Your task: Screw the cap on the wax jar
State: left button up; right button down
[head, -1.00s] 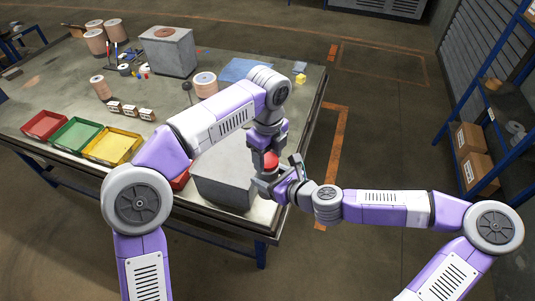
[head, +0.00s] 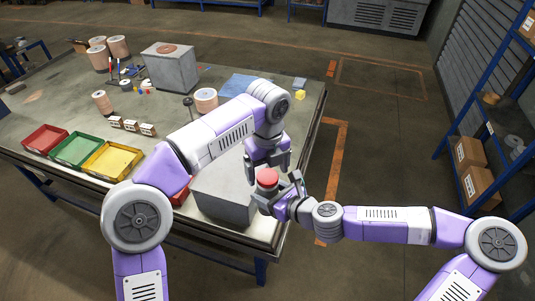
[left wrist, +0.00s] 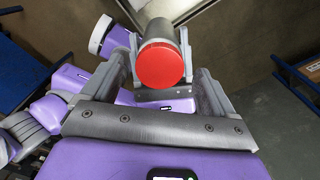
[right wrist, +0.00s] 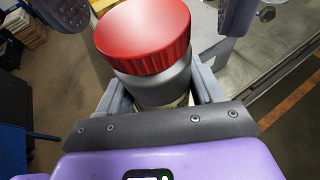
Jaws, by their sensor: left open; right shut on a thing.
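The wax jar (right wrist: 160,85) is a grey jar, held upright between the fingers of my right gripper (head: 272,198), which is shut on it. It also shows in the left wrist view (left wrist: 158,30). The red ribbed cap (head: 267,177) sits on top of the jar; it also shows in the right wrist view (right wrist: 145,35) and face-on in the left wrist view (left wrist: 160,63). Whether its thread is tight I cannot tell. My left gripper (head: 268,160) is open above the cap, pointing down, its fingers apart and clear of it.
A grey block (head: 220,195) stands at the table's near right corner, beside the jar. Red (head: 45,139), green (head: 76,149) and yellow (head: 112,160) trays lie at the left front. A second grey block (head: 170,68) and several copper-coloured rolls stand farther back. Floor right of the table is open.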

pick_arm(q)
notch_tip(320, 180, up, 11)
dwell(0.7)
dwell(0.5)
